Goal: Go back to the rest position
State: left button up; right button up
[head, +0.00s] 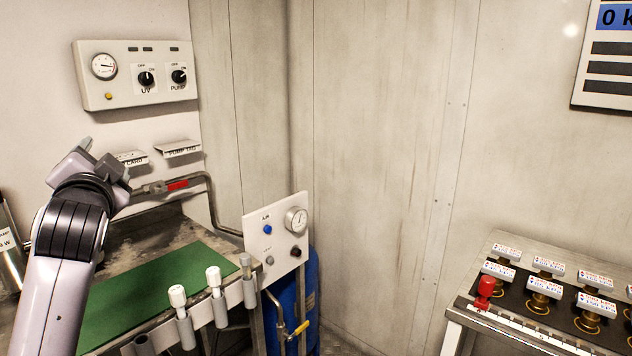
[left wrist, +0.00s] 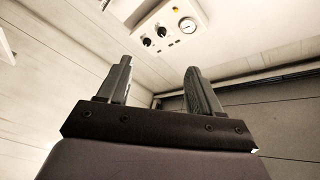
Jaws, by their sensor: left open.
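My left gripper (head: 92,158) is raised at the left of the head view, in front of the wall and above the left end of the workbench. In the left wrist view its two fingers (left wrist: 157,85) stand apart with nothing between them. The control panel (head: 135,75) with a gauge and the UV and PUMP knobs is on the wall above the gripper; it also shows in the left wrist view (left wrist: 170,32). The gripper is apart from it. My right gripper does not show in either view.
A workbench with a green mat (head: 160,290) has several tubes along its front edge, two with white caps. A white gauge plate (head: 277,237) stands at its right end by a blue cylinder (head: 290,310). A valve table (head: 540,300) is at right. Floor between is partly visible.

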pick_arm(q)
jog(key=s+d+f+g+h, duration=0.1)
jog(key=s+d+f+h, duration=0.1)
jog(key=f, duration=0.8)
jog(key=s+d+f+g+h, duration=0.1)
jog(key=d+f+h, duration=0.15)
jog(key=f, duration=0.75)
jog(key=s+d+f+g+h, duration=0.1)
jog(key=s+d+f+h, duration=0.15)
jog(key=f, duration=0.75)
jog(key=s+d+f+n+g+h, duration=0.1)
jog(key=s+d+f+g, duration=0.1)
jog(key=s+f, duration=0.8)
jog(key=s+d+f+n+g+h, duration=0.2)
jog(key=s+d+f, duration=0.2)
jog(key=s+f, duration=0.6)
jog(key=s, duration=0.4)
jog(key=shift+d+f+n, duration=0.3)
